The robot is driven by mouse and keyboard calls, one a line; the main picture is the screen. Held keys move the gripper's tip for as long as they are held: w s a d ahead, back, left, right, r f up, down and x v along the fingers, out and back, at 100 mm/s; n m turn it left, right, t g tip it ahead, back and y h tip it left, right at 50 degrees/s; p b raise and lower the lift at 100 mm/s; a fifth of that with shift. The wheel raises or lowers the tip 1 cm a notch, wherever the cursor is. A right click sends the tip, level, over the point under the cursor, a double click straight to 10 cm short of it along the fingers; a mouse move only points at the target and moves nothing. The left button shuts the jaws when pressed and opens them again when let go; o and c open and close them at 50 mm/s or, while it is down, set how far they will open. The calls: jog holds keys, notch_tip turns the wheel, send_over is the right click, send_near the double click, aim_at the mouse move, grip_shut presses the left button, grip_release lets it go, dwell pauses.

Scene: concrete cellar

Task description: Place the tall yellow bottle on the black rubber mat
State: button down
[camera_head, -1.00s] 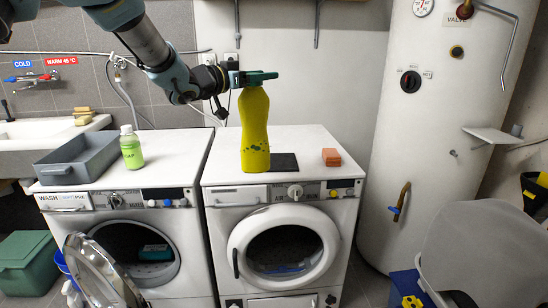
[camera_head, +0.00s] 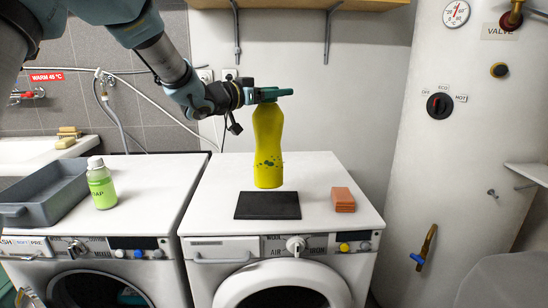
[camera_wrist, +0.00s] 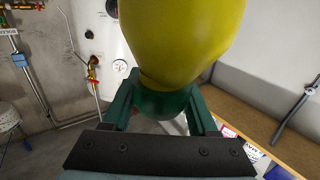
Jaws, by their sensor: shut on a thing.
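The tall yellow bottle (camera_head: 268,150) hangs upright from my gripper (camera_head: 270,94) in the head view. My gripper is shut around the bottle's top. In the wrist view the bottle (camera_wrist: 182,40) fills the upper middle, between the green fingers of my gripper (camera_wrist: 165,105). The black rubber mat (camera_head: 268,206) lies flat on top of the right washing machine. The bottle's base shows just above the mat's back edge in the picture; it appears to be off the surface, but the exact gap is hard to tell.
An orange sponge-like block (camera_head: 343,199) lies right of the mat. A green soap bottle (camera_head: 101,184) and a grey tray (camera_head: 45,195) stand on the left machine (camera_head: 150,190). A white boiler (camera_head: 450,140) stands at right.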

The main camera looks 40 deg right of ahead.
aim_at(275, 120)
jog(key=shift+f+p, duration=0.75)
jog(key=shift+f, duration=3.1)
jog(key=shift+c, duration=0.9)
grip_release()
jog(key=shift+f, duration=0.15)
jog(key=shift+a, duration=0.15)
jog(key=a+b, duration=0.1)
jog(key=a, duration=0.3)
jog(key=a+b, duration=0.2)
jog(key=a, duration=0.2)
jog(key=a+b, duration=0.1)
jog(key=a, duration=0.2)
jog(key=shift+w+a, duration=0.3)
jog(key=shift+a, duration=0.1)
